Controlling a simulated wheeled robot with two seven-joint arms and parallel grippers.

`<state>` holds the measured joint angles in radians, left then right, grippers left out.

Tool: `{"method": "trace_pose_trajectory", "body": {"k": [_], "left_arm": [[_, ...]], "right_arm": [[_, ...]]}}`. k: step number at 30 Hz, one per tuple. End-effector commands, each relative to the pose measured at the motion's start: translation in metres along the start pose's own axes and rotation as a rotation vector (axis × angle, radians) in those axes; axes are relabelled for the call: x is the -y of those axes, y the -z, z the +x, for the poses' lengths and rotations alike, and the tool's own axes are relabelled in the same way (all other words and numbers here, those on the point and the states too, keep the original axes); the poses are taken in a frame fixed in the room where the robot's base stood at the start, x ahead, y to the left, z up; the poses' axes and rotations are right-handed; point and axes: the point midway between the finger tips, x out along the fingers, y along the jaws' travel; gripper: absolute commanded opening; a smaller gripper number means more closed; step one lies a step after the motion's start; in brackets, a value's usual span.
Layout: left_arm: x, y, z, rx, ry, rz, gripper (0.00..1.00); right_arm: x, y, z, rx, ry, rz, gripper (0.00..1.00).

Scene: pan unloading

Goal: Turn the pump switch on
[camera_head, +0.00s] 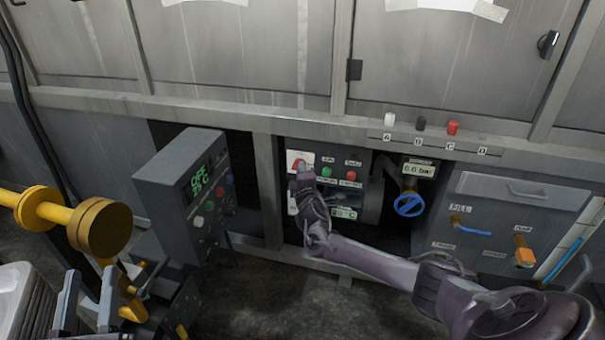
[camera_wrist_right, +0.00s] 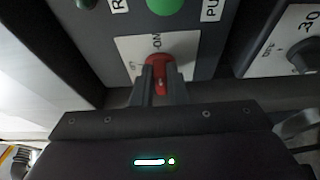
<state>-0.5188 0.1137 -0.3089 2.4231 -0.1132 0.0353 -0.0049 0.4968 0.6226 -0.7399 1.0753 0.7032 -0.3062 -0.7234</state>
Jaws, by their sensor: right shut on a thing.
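The pump switch is a red knob (camera_wrist_right: 158,66) on a white plate (camera_wrist_right: 128,46) with ON lettering, in the right wrist view. In the head view the red switch (camera_head: 298,161) sits at the upper left of the pump panel (camera_head: 352,163). My right gripper (camera_wrist_right: 160,78) is shut on the red knob, with a finger on each side. It also reaches the switch in the head view (camera_head: 304,170), hiding part of it. Which mark the knob points to I cannot tell. My left gripper (camera_head: 86,308) is open and empty at the lower left, away from the panel.
A green button (camera_wrist_right: 165,4) is close above the switch in the wrist view. A grey control box (camera_head: 180,175) with a green display juts out left of the panel. A blue valve wheel (camera_head: 409,205) is to the right.

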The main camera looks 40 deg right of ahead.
Motion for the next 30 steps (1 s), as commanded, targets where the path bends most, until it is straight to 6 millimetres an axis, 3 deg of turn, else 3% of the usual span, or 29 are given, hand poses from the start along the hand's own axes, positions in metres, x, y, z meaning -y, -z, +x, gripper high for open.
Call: {"method": "trace_pose_trajectory", "body": {"k": [1, 14, 15, 20, 30], "left_arm": [[0.0001, 0.0033, 0.0004, -0.016, 0.000, 0.000, 0.36], [0.0002, 0.0082, 0.0009, -0.037, 0.000, 0.001, 0.36], [0.0002, 0.0081, 0.0009, -0.037, 0.000, 0.001, 0.36], [0.0003, 0.0077, 0.0009, -0.036, 0.000, 0.001, 0.36], [0.0003, 0.0072, 0.0007, -0.035, 0.000, 0.001, 0.36]], "right_arm": [[-0.0070, -0.0022, 0.0035, 0.004, -0.014, 0.011, 0.00], [-0.0081, -0.0021, 0.0036, 0.004, -0.018, 0.021, 0.00], [-0.0082, -0.0021, 0.0036, 0.004, -0.018, 0.021, 0.14], [-0.0076, -0.0022, 0.0036, 0.004, -0.017, 0.020, 0.35], [-0.0033, -0.0025, 0.0027, 0.005, -0.009, 0.014, 0.35]]}}
